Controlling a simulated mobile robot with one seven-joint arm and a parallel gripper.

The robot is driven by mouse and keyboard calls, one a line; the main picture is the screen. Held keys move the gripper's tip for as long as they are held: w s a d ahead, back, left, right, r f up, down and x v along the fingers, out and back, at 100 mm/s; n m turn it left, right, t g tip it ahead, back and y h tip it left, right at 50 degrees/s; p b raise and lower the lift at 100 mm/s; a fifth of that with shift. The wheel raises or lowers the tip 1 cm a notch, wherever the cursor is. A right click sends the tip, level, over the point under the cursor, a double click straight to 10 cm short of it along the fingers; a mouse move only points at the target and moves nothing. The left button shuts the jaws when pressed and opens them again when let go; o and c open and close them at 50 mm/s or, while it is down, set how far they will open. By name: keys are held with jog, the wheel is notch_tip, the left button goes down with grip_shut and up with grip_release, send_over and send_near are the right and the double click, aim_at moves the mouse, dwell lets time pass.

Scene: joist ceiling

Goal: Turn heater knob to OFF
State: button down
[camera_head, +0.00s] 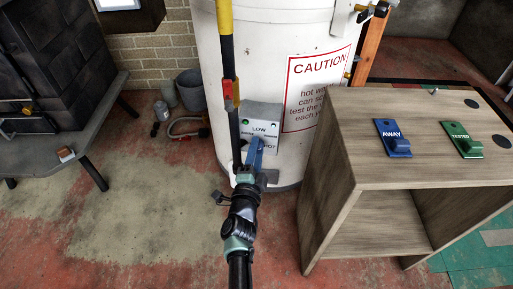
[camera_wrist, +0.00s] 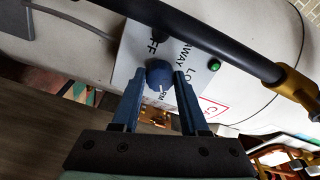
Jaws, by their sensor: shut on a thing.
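The heater's control panel (camera_head: 262,110) is a light plate on the white water tank (camera_head: 220,60). In the wrist view the panel (camera_wrist: 135,58) shows AWAY, LOW, letters ending in FF, and RM near the pointer. The round dark blue knob (camera_wrist: 157,72) has a white pointer line toward the RM letters. My gripper (camera_wrist: 158,80) has its fingers on both sides of the knob, shut on it. In the head view my gripper (camera_head: 255,150) covers the knob.
A black and yellow pipe (camera_head: 227,70) runs upright just left of the panel. A wooden stand (camera_head: 350,130) on the right holds a blue AWAY block (camera_head: 392,138) and a green TESTED block (camera_head: 464,139). A dark stove (camera_head: 45,70) stands left.

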jog(key=n+p, duration=0.2)
jog(key=n, duration=1)
jog(key=shift+p, duration=0.35)
jog(key=shift+c, duration=2.1)
grip_release()
jog(key=s+a+p, duration=0.2)
jog(key=s+p, duration=0.5)
jog(key=s, duration=0.5)
jog(key=shift+s+a+p, duration=0.15)
jog(key=shift+s+p, duration=0.2)
jog(key=shift+p, duration=0.05)
